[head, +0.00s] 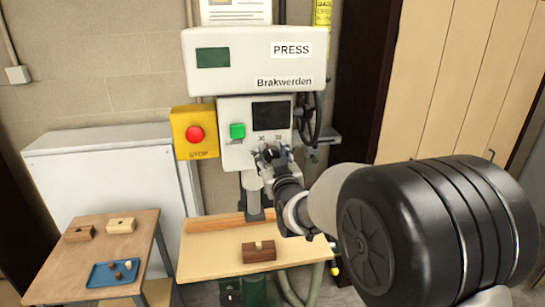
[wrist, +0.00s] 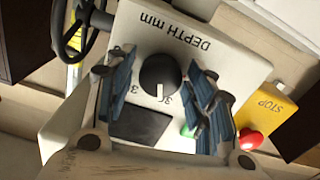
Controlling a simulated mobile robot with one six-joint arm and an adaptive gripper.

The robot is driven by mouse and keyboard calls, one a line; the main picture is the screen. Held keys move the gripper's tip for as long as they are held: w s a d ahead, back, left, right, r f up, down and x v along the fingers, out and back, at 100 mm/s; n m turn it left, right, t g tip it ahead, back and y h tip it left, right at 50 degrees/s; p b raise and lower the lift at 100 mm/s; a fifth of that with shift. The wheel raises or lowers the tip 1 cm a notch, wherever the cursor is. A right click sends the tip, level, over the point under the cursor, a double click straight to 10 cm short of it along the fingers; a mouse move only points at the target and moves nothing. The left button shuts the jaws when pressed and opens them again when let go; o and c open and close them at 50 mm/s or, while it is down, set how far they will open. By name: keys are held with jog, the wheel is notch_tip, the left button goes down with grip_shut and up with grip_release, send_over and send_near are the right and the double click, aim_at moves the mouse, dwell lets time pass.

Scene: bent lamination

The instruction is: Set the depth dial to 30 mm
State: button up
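The depth dial (wrist: 160,76) is a round black knob with a white pointer line, on the press's pale panel (wrist: 190,28). In the wrist view its panel appears upside down, with "DEPTH mm" above the knob. The pointer line points down in that view, towards the dark screen (wrist: 140,125). Numbers beside the knob are partly hidden, so I cannot read its exact setting. My gripper (wrist: 162,80) is open, with one blue-grey finger on each side of the knob. Gaps show between fingers and knob. In the head view my gripper (head: 270,156) hides the dial.
A green button (head: 237,131) and a red stop button (head: 195,134) on a yellow box sit left of the dial. A wooden worktable (head: 215,262) holding a brown block (head: 259,252) stands below.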

jog(key=c, duration=0.8)
jog(key=shift+f+b, duration=0.1)
jog(key=shift+b, duration=0.5)
jog(key=shift+n+b, duration=0.4)
jog(key=shift+b, duration=0.15)
jog(key=shift+n+b, duration=0.5)
jog(key=shift+b, duration=0.45)
